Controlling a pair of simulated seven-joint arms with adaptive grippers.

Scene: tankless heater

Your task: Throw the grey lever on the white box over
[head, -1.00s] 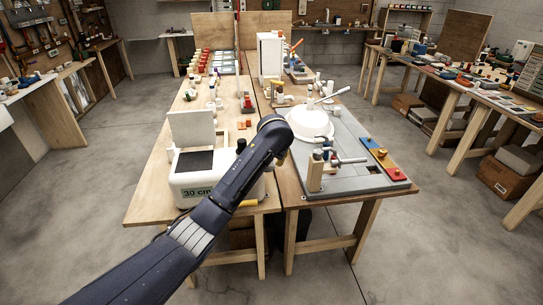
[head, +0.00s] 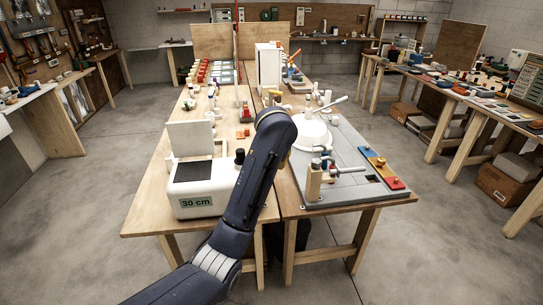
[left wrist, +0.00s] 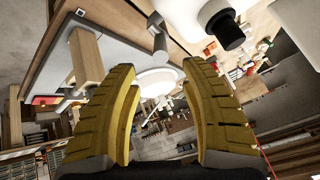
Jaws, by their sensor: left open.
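A tall white box (head: 267,66) stands at the far middle of the benches in the head view. No grey lever can be made out on it. A pale grey lever (head: 332,104) stands out by the white round dome (head: 309,132), nearer me; I cannot tell what it is fixed to. The dome (left wrist: 157,82) shows beyond the fingers. My right gripper is not in view.
A white box marked 30 cm (head: 195,188) stands left of my arm. A grey board (head: 352,155) on the right bench bears the dome, a wooden block (head: 313,183) and fittings. Several small parts crowd both benches.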

